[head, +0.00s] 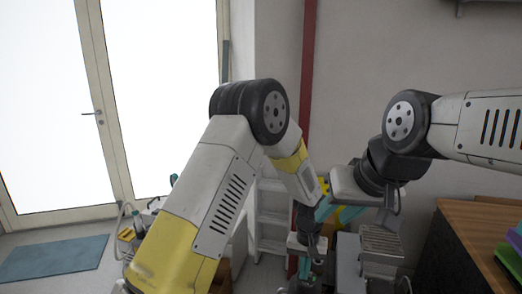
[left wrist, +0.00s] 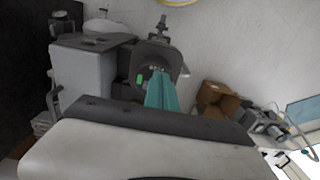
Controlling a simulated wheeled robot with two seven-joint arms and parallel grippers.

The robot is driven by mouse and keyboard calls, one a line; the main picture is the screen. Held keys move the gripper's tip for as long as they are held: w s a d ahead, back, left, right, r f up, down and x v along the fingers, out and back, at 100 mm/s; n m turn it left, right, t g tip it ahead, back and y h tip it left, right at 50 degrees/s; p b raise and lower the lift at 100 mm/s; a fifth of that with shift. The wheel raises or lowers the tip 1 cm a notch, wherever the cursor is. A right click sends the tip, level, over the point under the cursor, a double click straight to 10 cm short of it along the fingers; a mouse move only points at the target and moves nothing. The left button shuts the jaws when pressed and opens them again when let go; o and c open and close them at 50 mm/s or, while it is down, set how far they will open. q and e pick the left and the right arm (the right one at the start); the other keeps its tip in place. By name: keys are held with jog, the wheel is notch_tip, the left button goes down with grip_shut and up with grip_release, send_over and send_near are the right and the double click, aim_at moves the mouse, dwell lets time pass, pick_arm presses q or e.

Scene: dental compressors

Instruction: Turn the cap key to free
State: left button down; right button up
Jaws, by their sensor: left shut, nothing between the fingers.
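My left gripper (head: 305,268) is low in the middle of the head view, with its teal fingers together and empty. In the left wrist view the shut fingers (left wrist: 165,92) point at a dark grey rounded part (left wrist: 158,55) with a small green mark (left wrist: 140,79) on its face. This part may carry the cap key, but the fingers hide some of it. I cannot tell whether the tips touch it. My right gripper (head: 338,213) is higher, with teal parts showing beside the left arm; its finger gap is unclear.
A pale grey cabinet (left wrist: 85,68) stands left of the rounded part in the wrist view. A cardboard box (left wrist: 216,98) lies to the right. In the head view, a wooden-topped counter (head: 480,232) is at the right, and a mat (head: 55,268) lies by the glass doors.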

pick_arm(q)
jog(key=shift+s+d, duration=0.15)
jog(key=shift+d, duration=0.1)
dwell(0.4)
jog(key=shift+d, duration=0.35)
jog(key=shift+d, duration=0.1)
jog(key=shift+s, duration=0.1)
jog(key=shift+s, duration=0.35)
notch_tip(320, 180, up, 6)
dwell(0.7)
